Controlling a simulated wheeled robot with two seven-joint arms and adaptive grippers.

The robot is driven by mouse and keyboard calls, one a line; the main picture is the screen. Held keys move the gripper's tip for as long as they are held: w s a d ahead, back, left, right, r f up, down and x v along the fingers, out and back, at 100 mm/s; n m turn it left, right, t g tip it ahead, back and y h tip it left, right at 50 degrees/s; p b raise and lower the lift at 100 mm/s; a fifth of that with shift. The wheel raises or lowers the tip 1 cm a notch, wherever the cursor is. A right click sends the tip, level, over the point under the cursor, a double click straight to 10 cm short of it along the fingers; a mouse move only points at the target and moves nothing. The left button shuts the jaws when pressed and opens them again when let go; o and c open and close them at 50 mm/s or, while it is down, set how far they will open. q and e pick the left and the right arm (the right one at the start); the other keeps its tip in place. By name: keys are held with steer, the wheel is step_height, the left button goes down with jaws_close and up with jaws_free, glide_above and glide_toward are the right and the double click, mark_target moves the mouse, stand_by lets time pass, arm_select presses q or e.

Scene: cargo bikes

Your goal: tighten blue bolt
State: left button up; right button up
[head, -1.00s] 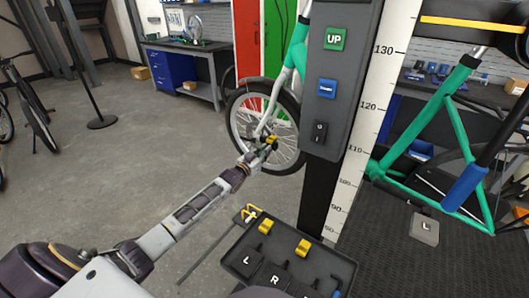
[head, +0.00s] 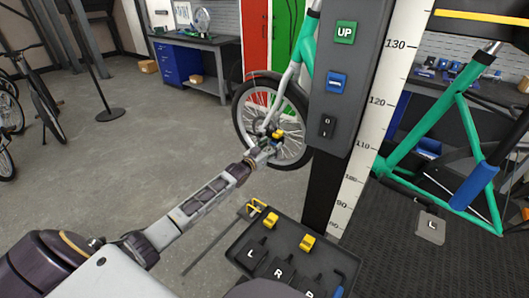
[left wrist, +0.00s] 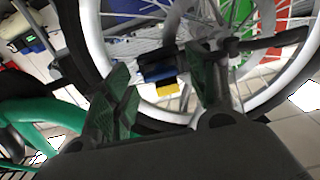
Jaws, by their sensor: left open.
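A small blue piece (left wrist: 158,72) with a yellow part (left wrist: 166,90) below it shows in the left wrist view, in front of the wheel's spokes. The yellow part also shows near the hub of the front wheel (head: 240,122) in the head view (head: 278,134). I cannot tell for sure that the blue piece is the bolt. My left gripper (left wrist: 160,95) is open, with its fingers to either side of the blue and yellow pieces; contact cannot be told. In the head view the left gripper (head: 268,146) reaches the wheel's hub. My right gripper is not in view.
A dark post with a button panel (head: 335,100) stands just right of the wheel. A tray (head: 240,258) with yellow-topped and lettered tools is below. A green bike frame (head: 430,120) is at right, a blue-drawer workbench (head: 180,65) behind.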

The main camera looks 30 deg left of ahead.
arm_select(q)
steer(key=s+a, duration=0.1)
steer(key=s, duration=1.1)
steer(key=shift+a, duration=0.35)
stand_by(0.4)
stand_by(0.7)
